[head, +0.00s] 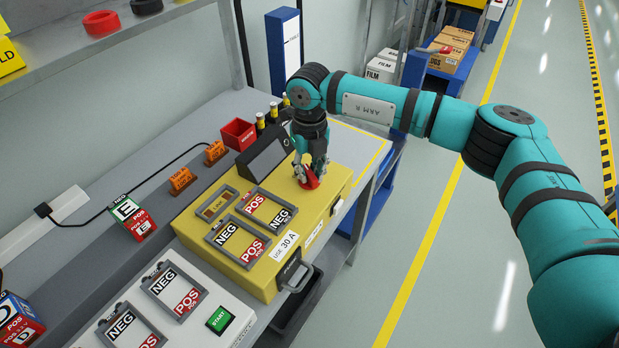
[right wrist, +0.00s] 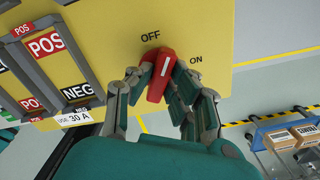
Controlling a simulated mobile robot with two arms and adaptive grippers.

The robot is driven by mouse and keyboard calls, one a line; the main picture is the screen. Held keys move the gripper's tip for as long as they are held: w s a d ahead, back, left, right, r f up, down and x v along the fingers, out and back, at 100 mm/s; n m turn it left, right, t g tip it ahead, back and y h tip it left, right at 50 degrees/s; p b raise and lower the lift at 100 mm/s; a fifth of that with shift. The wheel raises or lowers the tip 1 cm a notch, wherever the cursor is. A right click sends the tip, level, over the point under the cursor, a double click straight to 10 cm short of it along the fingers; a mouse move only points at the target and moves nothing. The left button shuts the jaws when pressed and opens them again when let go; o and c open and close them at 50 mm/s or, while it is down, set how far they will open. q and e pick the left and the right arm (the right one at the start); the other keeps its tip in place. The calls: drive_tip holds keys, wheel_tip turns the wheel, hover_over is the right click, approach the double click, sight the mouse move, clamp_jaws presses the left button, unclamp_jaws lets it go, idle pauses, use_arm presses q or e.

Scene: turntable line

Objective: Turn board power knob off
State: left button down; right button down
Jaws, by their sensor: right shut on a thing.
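The red power knob (head: 311,182) sits on top of the yellow power board (head: 333,186), near its back right corner. My right gripper (head: 305,175) points down over it and is shut on it. In the right wrist view the knob (right wrist: 158,82) stands between the fingers of my right gripper (right wrist: 160,92). Its white line runs nearly straight up the picture, leaning slightly right. The OFF label (right wrist: 150,37) is just above the knob, and the ON label (right wrist: 195,62) is to its right. The line's top end lies nearer OFF. My left gripper is not in view.
A dark angled display (head: 265,160) stands on the board beside my wrist. Framed POS and NEG slots (head: 240,239) fill its front part. A red bin (head: 238,134) and orange clips (head: 181,181) are behind. The aisle floor (head: 440,250) is clear at right.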

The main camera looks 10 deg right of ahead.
sight(310, 173)
drive_tip(key=n+b, duration=0.2)
drive_tip(key=n, duration=0.1)
drive_tip(key=shift+f+n, duration=0.1)
drive_tip(key=shift+n, duration=0.2)
drive_tip(key=shift+n+b, duration=1.05)
drive_tip(key=shift+n, duration=0.15)
drive_tip(key=shift+r+n, duration=0.2)
drive_tip(key=shift+n, duration=0.1)
drive_tip(key=c, duration=1.3)
unclamp_jaws()
drive_tip(key=shift+o, duration=0.2)
wheel_tip(310, 173, up, 12)
drive_tip(key=shift+f, duration=0.15)
